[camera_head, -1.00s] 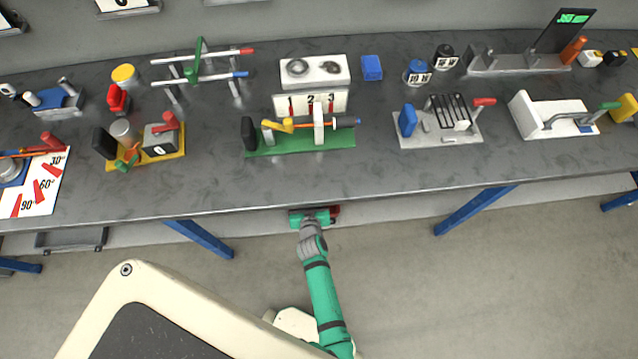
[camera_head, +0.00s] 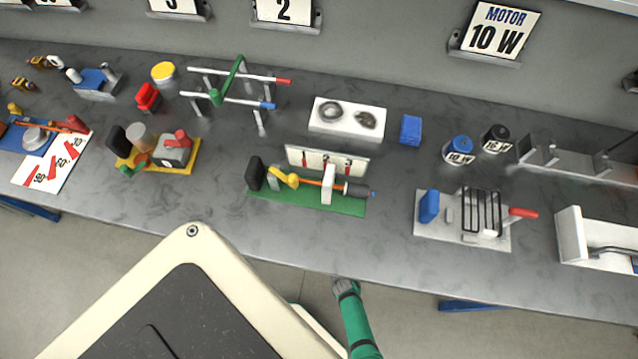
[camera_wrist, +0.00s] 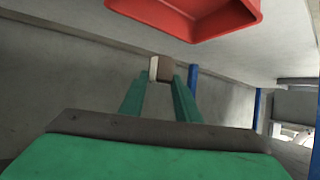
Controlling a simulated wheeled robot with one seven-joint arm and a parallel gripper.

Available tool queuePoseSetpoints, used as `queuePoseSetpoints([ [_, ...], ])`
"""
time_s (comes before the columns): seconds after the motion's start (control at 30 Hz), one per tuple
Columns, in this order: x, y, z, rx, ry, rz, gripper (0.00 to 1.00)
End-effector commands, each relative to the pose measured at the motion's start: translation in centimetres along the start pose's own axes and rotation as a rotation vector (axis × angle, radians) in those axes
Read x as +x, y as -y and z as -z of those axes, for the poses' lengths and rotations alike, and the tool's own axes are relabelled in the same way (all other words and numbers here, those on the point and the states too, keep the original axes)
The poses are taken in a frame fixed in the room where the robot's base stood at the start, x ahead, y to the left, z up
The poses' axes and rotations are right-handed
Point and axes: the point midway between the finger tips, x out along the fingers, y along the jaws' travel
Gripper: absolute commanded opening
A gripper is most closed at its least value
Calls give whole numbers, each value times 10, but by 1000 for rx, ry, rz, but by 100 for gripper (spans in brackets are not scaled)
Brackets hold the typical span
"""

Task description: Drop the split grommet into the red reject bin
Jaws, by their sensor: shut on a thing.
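A red bin (camera_wrist: 222,28) fills part of the top edge of the wrist view, cut off by the frame. My gripper (camera_wrist: 163,74) is below it in that view, with its two green fingers closing on a small brown-grey and white piece (camera_wrist: 165,67). The piece sits at the fingertips, apart from the bin in the picture. It is too small to tell whether it is the split grommet. In the head view my forearm reaches to the front edge of the bench, and the fingers and bin are hidden there.
The grey bench (camera_head: 230,225) holds several fixtures. A white block (camera_head: 347,130) with two round items and a green-based fixture (camera_head: 345,207) stand near the arm. Blue legs (camera_wrist: 193,78) show in the wrist view. My pale base body covers the lower left of the head view.

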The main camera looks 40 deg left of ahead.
Motion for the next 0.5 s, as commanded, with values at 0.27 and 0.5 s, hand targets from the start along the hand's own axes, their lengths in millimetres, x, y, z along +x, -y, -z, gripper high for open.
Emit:
queuePoseSetpoints([
  [0.27, 14, -3, -27, 6, 1, -8, 8],
  [0.5, 21, 1, -38, 1, 1, 0, 8],
])
